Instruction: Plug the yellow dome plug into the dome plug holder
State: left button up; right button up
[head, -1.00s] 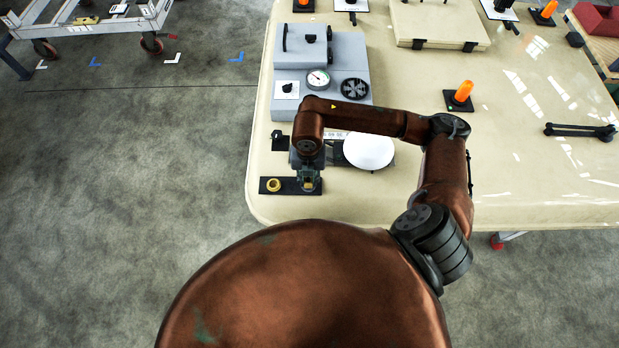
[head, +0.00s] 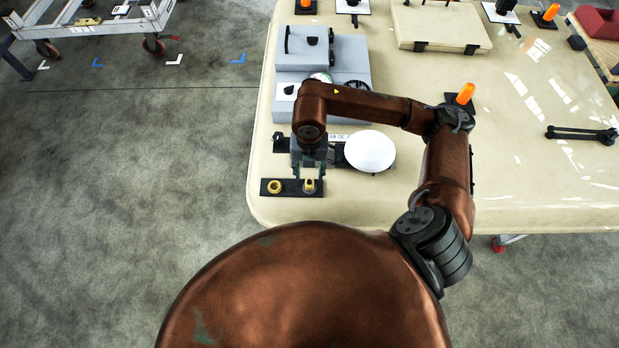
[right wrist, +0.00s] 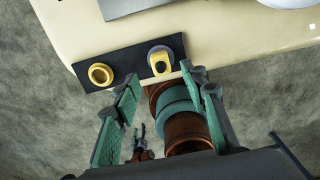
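A black plate (head: 291,188) lies at the near left corner of the table, the likely holder. A yellow ring with a hollow centre (right wrist: 101,74) is at its left end. A yellow piece with a rounded top and a dark spot (right wrist: 161,61), seemingly the dome plug, stands at its right end; it also shows in the head view (head: 309,186). I cannot tell how deep it sits. My right gripper (right wrist: 157,88) is open and empty, its green-padded fingers apart and clear of the yellow piece. A small dark gripper (right wrist: 139,132), seemingly my left, shows far below; its fingers are unclear.
A white round dish (head: 369,151) is right of my right gripper. A grey box with a gauge (head: 318,55) stands behind. An orange-topped piece (head: 465,94) and a dark tool (head: 582,134) lie farther right. The table's near edge is close to the plate.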

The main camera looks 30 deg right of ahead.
notch_tip(320, 180, up, 6)
jog(key=shift+f, duration=0.2)
jog(key=shift+o, duration=0.4)
jog(key=o, duration=1.2)
jog(key=shift+r, duration=0.15)
notch_tip(320, 180, up, 9)
jog(key=p, duration=0.4)
jog(key=shift+p, duration=0.4)
jog(key=shift+s+f, duration=0.1)
jog(key=shift+f, duration=0.1)
